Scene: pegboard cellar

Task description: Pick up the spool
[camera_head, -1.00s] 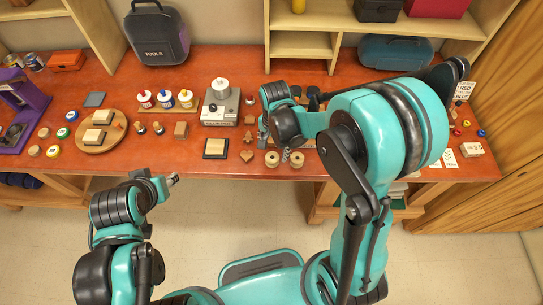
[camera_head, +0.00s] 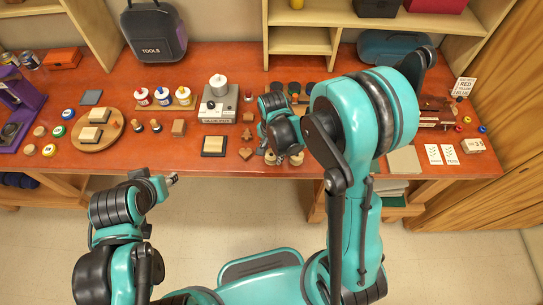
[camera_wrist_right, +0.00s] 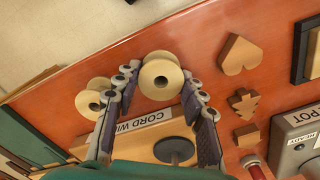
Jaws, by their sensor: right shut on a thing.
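A pale wooden spool (camera_wrist_right: 160,78) sits between the fingertips of my right gripper (camera_wrist_right: 158,82) in the right wrist view, which is shut on it. In the head view this spool (camera_head: 270,157) is near the table's front edge, partly hidden by the right gripper (camera_head: 271,150). I cannot tell whether it touches the table. A second spool (camera_head: 297,158) stands just to its right; it also shows in the wrist view (camera_wrist_right: 98,95), outside the finger. My left gripper (camera_head: 172,180) is away from the table's objects, low at the left; its jaw state is unclear.
A wooden heart (camera_head: 246,154) and a framed block (camera_head: 214,146) lie left of the spools. A base labelled "CORD WI..." (camera_wrist_right: 150,125) lies close to the right fingers. A glue pot (camera_head: 218,104) stands behind. The floor in front is clear.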

